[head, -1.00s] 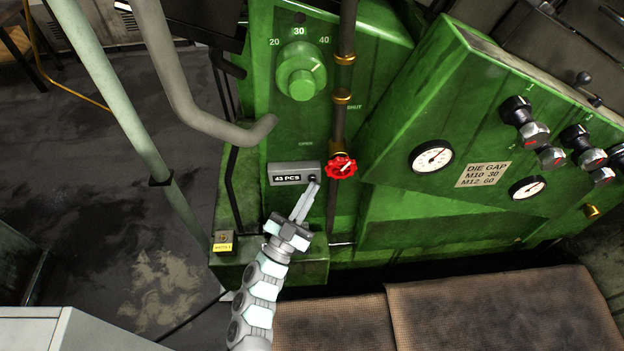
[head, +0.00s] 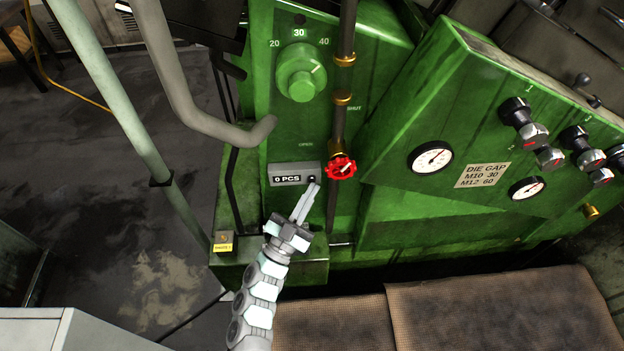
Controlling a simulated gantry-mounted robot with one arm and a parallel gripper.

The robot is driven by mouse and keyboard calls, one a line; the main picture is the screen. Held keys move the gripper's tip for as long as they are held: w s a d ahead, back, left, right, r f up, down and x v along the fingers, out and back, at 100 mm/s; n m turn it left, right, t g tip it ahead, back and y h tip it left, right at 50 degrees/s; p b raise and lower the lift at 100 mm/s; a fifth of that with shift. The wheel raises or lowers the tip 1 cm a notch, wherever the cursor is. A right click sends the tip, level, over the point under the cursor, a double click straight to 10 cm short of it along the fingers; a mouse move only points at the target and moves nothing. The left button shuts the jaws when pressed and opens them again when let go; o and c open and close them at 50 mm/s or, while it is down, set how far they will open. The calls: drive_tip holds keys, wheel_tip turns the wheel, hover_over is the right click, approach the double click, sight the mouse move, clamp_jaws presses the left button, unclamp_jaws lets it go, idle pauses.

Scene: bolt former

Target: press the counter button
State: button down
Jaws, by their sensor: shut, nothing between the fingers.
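The counter (head: 292,174) is a small grey box on the green machine front, and its display reads "0 PCS". Its dark round button (head: 312,179) sits at the right end of the box. My gripper (head: 315,187) is shut and empty, with its fingertips pointing up at the button from just below. I cannot tell whether the tips touch the button or stand slightly apart from it.
A red valve handwheel (head: 341,167) on a vertical pipe is close to the right of the fingertips. A green dial knob (head: 301,73) is above. A thick grey bent tube (head: 190,105) is at upper left. A yellow-labelled small box (head: 223,242) is at lower left.

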drive_tip(key=shift+s, duration=0.1)
drive_tip(key=s, duration=0.2)
drive_tip(key=s+p, duration=0.1)
drive_tip(key=s, duration=0.1)
drive_tip(key=s+p, duration=0.1)
drive_tip(key=shift+s+d, duration=0.25)
drive_tip(key=shift+s, duration=0.15)
idle(0.6)
